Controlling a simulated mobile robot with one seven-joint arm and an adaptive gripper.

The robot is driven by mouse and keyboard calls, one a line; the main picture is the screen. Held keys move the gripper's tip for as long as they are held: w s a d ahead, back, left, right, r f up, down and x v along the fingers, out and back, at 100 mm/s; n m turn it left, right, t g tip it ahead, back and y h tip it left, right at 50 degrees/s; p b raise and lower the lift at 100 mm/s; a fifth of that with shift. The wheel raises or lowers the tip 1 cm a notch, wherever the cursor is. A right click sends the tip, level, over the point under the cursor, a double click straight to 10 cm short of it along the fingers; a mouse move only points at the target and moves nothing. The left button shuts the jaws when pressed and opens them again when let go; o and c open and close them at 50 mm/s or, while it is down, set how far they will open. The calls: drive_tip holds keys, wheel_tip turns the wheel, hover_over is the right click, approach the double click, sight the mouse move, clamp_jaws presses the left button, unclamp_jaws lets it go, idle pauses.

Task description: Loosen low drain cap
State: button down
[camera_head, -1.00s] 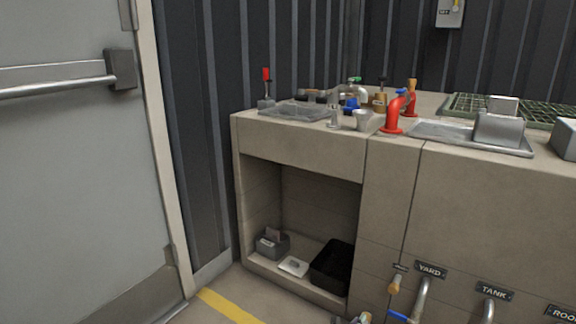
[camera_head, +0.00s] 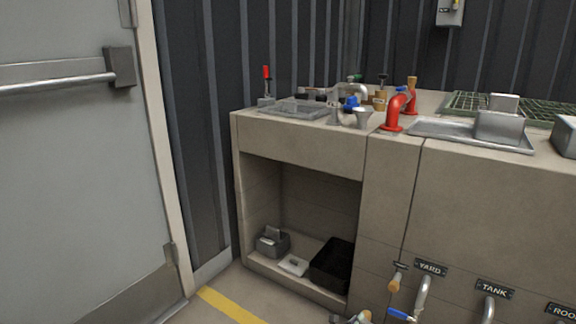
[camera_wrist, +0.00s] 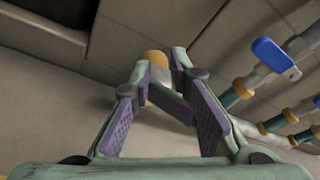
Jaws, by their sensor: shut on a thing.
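A small brass-coloured cap with a pale grey part (camera_wrist: 154,58) is between my fingertips in the wrist view. My gripper (camera_wrist: 158,72) is shut on it, and the fingers hide part of it. In the head view, only the top of my gripper (camera_head: 350,319) shows at the bottom edge. A brass-ended stub (camera_head: 394,284) sticks out low on the panel, left of the YARD pipe. I cannot tell whether it is the same piece that I hold.
The YARD pipe (camera_head: 424,290) and TANK pipe (camera_head: 488,308) stand close on the right. A blue valve handle (camera_wrist: 276,56) is right of my fingers. A black bin (camera_head: 333,267) sits in the open cubby at left. The floor in front of the door is clear.

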drive_tip(key=shift+w+a+f+b, duration=0.5)
drive_tip(key=shift+a+f, duration=0.05)
drive_tip(key=shift+a, duration=0.15)
drive_tip(key=shift+a+f, duration=0.1)
drive_tip(key=shift+w+a, duration=0.1)
idle(0.5)
drive_tip(key=f+p+v, duration=0.1)
drive_tip(key=p+v, duration=0.3)
drive_tip(key=v, duration=0.2)
drive_tip(key=shift+s, duration=0.25)
